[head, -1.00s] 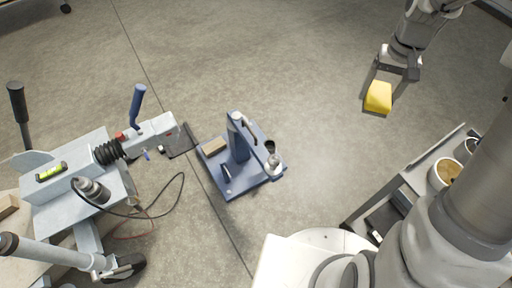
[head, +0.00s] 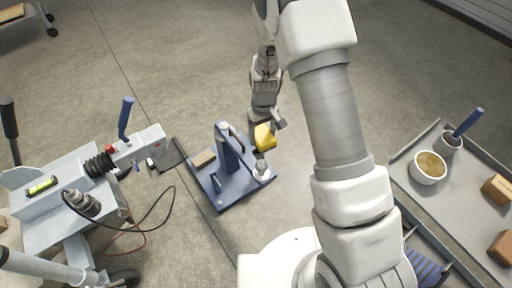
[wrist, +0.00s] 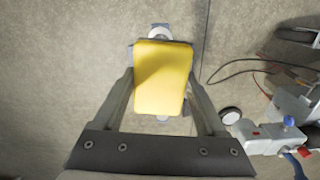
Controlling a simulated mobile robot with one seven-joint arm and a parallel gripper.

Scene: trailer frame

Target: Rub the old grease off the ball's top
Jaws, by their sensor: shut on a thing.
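My gripper (head: 268,126) is shut on a yellow pad (head: 265,138). The pad also shows in the wrist view (wrist: 162,80), between the two fingers. The silver ball (head: 261,166) stands on a pale base at the right front of a blue stand (head: 222,192). In the head view the pad is just behind the ball, and I cannot tell whether they touch. Grease on the ball's top is too small to make out. In the wrist view the pad covers most of what lies beyond it.
The grey trailer frame (head: 55,215) with its coupling and a loose cable stands at left. A tan block (head: 203,158) lies on the stand. At right a tray cart (head: 408,190) holds a white bowl (head: 429,168), a cup with a blue-handled tool, and brown blocks. Floor behind the stand is clear.

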